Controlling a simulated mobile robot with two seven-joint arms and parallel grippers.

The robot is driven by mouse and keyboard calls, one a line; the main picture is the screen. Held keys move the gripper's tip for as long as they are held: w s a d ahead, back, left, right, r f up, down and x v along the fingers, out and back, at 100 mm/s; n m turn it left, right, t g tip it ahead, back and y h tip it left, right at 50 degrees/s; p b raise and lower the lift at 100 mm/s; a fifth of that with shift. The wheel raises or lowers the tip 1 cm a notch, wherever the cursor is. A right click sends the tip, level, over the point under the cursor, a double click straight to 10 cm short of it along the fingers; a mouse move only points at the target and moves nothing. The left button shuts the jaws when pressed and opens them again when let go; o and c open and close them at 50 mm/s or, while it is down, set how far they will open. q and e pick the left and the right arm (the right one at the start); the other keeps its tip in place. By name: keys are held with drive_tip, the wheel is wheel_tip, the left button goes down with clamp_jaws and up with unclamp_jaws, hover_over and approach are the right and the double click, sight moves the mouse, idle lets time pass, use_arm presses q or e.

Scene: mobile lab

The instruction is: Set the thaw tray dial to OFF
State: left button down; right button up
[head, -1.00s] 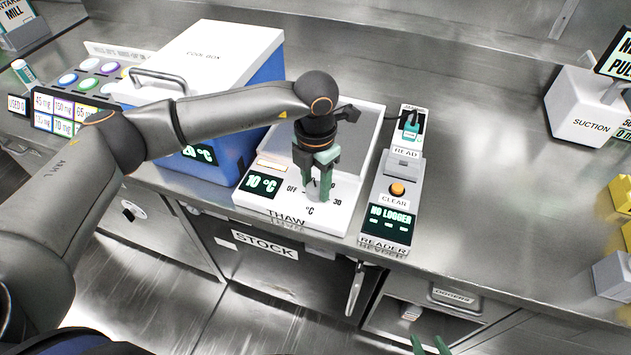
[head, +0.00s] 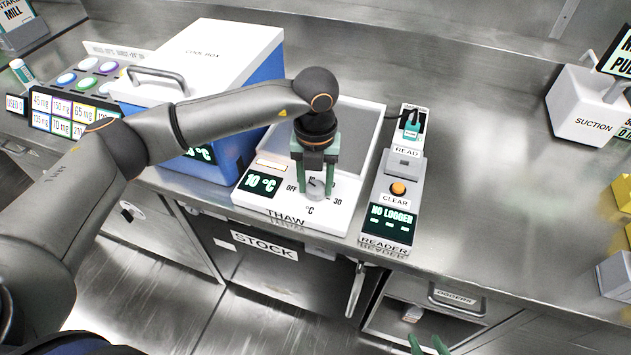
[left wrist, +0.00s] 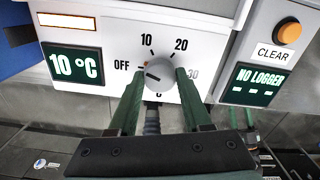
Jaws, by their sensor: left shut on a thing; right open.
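The white thaw tray (head: 345,212) stands on the counter, with a round grey dial (head: 317,188) on its front panel. The dial also shows in the left wrist view (left wrist: 161,80), with marks OFF, 10, 20 and 30 around it. Its dark pointer line points left and slightly up, close to the OFF mark. The tray display (left wrist: 75,65) reads 10 °C. My left gripper (head: 318,194) comes down from above and is shut on the dial, one finger on each side. My right gripper (head: 428,345) is open and empty at the bottom edge of the head view.
A blue and white cool box (head: 225,60) stands left of the tray. A grey reader (head: 397,195) with an orange CLEAR button stands close on the right, showing NO LOGGER. The counter right of the reader is clear up to the suction unit (head: 585,110).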

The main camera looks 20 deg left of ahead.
sight(316, 186)
use_arm(q)
drive_tip(key=n, duration=0.3)
drive_tip(key=shift+n, duration=0.7)
drive_tip(key=shift+c, duration=1.7)
unclamp_jaws()
drive_tip(key=shift+r, duration=0.2)
wheel_tip(316, 186, up, 12)
